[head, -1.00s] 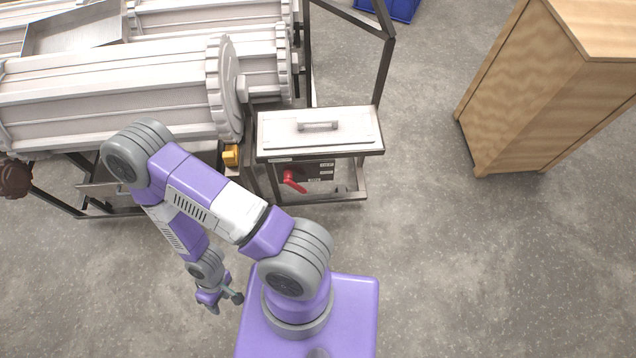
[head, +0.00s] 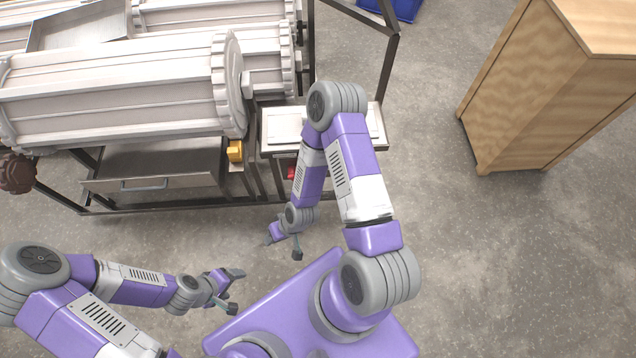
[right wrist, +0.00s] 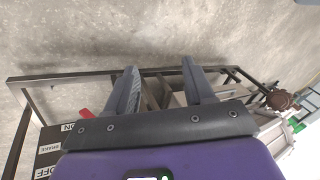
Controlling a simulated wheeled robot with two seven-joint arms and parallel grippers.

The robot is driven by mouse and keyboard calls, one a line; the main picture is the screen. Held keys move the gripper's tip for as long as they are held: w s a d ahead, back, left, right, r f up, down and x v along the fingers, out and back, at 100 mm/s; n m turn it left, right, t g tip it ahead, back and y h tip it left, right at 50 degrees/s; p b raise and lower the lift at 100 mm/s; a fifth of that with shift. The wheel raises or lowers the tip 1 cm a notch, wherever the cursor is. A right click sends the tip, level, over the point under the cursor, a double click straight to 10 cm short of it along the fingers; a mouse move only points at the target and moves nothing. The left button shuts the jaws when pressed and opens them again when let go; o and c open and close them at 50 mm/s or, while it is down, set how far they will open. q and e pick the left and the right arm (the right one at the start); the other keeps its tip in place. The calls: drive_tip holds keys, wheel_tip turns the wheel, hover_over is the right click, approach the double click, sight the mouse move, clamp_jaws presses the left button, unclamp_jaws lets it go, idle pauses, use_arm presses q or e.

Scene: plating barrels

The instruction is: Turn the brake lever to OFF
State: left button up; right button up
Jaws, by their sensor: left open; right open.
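The red brake lever (head: 291,173) sits on the dark front panel of a small metal box in the head view, mostly hidden behind my right forearm. Part of the red lever (right wrist: 86,113) also shows at the left in the right wrist view, beside a label plate (right wrist: 55,150) with ON and OFF. My right gripper (head: 283,249) is open and empty, in front of and below the box. Its two spread fingers (right wrist: 158,76) show in the right wrist view, to the right of the lever and apart from it. My left gripper (head: 234,290) is open and empty over the floor at lower left.
The metal box (head: 275,128) has a pale lid and stands on a dark frame. Large pale barrels (head: 110,95) and a drawer (head: 150,185) are on its left, with a yellow block (head: 235,151) between. A wooden cabinet (head: 530,100) stands at right. The floor between is clear.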

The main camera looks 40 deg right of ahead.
drive_tip(key=w+d+f+n+t+h+b, duration=0.1)
drive_tip(key=w+d+f+t+h+b, duration=0.15)
drive_tip(key=w+f+t, duration=0.8)
drive_tip(key=w+d+f+g+h+b, duration=0.1)
drive_tip(key=w+d+f+h, duration=0.1)
drive_tip(key=d, duration=0.4)
drive_tip(key=w+d+f+m+h+b, duration=0.1)
drive_tip(key=w+d+f+h+b, duration=0.1)
drive_tip(key=d+h, duration=0.3)
drive_tip(key=w+d+f+g+h+b, duration=0.1)
drive_tip(key=w+d+f+h+b, duration=0.1)
drive_tip(key=d, duration=0.5)
drive_tip(key=shift+w+f+g+h, duration=0.2)
drive_tip(key=shift+w+g+h, duration=0.25)
drive_tip(key=shift+h, duration=0.6)
drive_tip(key=shift+w+d, duration=0.2)
drive_tip(key=shift+w, duration=0.15)
drive_tip(key=shift+c, duration=0.3)
clamp_jaws()
